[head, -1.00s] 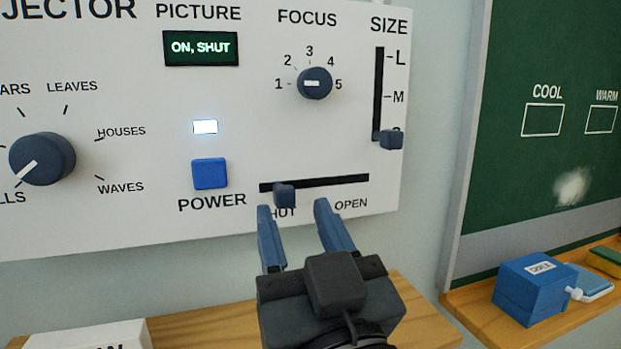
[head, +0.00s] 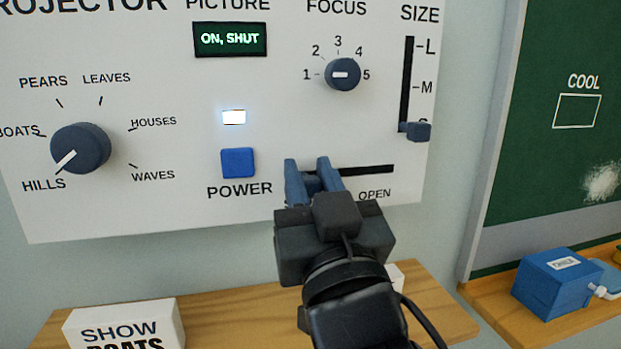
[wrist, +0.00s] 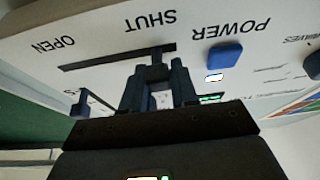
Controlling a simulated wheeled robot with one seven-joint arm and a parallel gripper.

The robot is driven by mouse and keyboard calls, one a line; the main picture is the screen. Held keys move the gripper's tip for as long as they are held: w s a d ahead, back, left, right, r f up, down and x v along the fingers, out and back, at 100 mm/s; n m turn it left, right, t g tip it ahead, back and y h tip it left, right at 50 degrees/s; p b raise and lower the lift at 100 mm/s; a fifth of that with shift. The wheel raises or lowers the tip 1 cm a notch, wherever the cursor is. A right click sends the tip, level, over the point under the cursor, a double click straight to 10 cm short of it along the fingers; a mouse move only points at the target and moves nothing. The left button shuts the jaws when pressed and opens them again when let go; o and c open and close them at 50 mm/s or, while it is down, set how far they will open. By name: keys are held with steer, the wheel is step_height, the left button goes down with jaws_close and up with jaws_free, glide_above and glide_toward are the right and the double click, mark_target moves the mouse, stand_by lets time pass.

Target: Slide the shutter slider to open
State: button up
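The shutter slider's dark blue knob (head: 312,184) sits near the left, SHUT end of its black horizontal slot (head: 365,169) on the white projector panel. OPEN is printed below the slot's right end. My gripper (head: 309,168) has one finger on each side of the knob and looks shut on it. In the wrist view, where the lettering is upside down, the knob (wrist: 157,73) shows between the fingers, and the slot (wrist: 105,60) runs free toward OPEN. The SHUT label is hidden behind my gripper in the head view. The picture display (head: 230,39) reads "ON, SHUT".
The blue power button (head: 237,163) is left of the slot, under a lit lamp. The size slider (head: 418,131) is above the slot's right end. The focus knob (head: 343,74) is higher up. A "SHOW BOATS" block (head: 125,325) stands on the wooden shelf below.

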jaws_close()
